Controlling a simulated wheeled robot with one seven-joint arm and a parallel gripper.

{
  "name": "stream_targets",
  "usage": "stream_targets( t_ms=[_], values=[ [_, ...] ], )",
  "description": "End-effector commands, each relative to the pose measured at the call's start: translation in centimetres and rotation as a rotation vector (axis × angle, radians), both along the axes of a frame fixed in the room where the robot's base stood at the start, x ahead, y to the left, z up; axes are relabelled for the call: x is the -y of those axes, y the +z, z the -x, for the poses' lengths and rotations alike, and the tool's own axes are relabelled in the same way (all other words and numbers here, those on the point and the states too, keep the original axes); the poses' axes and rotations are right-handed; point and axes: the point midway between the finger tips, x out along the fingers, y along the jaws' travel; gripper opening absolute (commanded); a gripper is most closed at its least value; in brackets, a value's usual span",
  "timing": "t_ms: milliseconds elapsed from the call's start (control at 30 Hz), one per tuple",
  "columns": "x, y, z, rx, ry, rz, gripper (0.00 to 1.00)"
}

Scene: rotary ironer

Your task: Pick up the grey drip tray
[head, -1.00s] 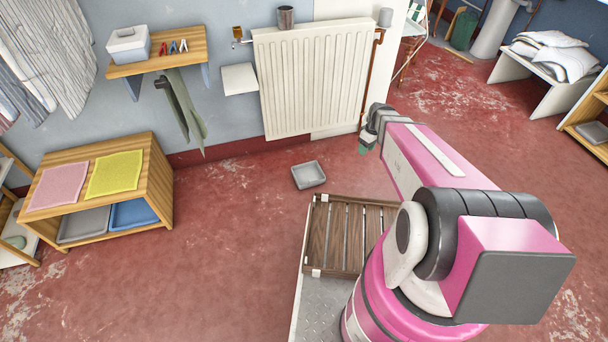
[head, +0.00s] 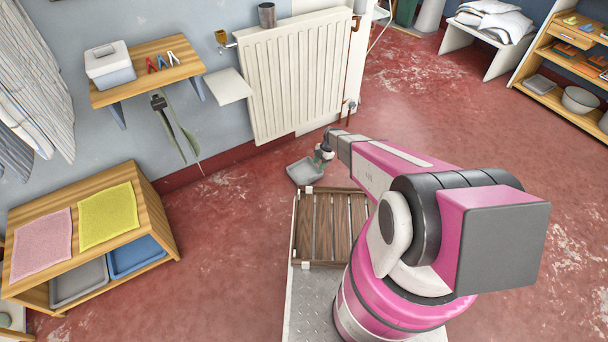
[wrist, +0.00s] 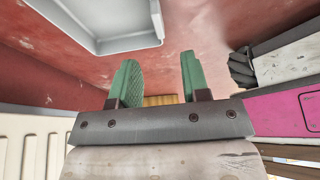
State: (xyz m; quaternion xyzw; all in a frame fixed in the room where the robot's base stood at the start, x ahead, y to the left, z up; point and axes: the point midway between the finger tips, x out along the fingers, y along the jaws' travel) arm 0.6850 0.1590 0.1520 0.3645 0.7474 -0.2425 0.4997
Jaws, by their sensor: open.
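The grey drip tray (head: 302,172) lies on the red floor below the radiator, shallow and open at the top. In the wrist view the tray (wrist: 112,45) shows at the upper left, with part of it cut off by the frame. My gripper (head: 321,155) is at the tray's right rear side in the head view and covers a little of it. In the wrist view my gripper (wrist: 157,72) has two green fingers standing apart with nothing between them. The tray is beyond and to the left of the fingertips; I see no grip on it.
A white radiator (head: 297,75) and its copper pipe stand behind the tray. A slatted wooden rack (head: 332,225) sits on my base in front of it. A low shelf (head: 158,212) at left holds another grey tray (head: 80,284) and a blue tray (head: 135,256). Floor left of the tray is open.

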Motion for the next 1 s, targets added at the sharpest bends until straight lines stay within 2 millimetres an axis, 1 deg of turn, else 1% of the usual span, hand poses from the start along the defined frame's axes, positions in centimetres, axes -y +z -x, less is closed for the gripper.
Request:
stream_targets(
  t_ms=[200, 300, 467, 533, 800, 900, 1000],
  values=[
    [-0.9, -3.0, 0.7, -0.002, -0.001, 0.002, 0.43],
    [-1.3, -4.0, 1.0, -0.002, -0.002, 0.001, 0.43],
    [-1.6, -4.8, 1.2, -0.001, -0.003, 0.001, 0.43],
    [-1.8, -5.4, 1.3, -0.002, -0.003, 0.002, 0.43],
    [-3.0, -8.7, 1.9, -0.002, -0.003, 0.002, 0.43],
    [-3.1, -9.2, 2.1, -0.001, -0.004, 0.001, 0.43],
    [-3.1, -9.1, 2.2, -0.001, -0.004, 0.001, 0.43]
  ],
)
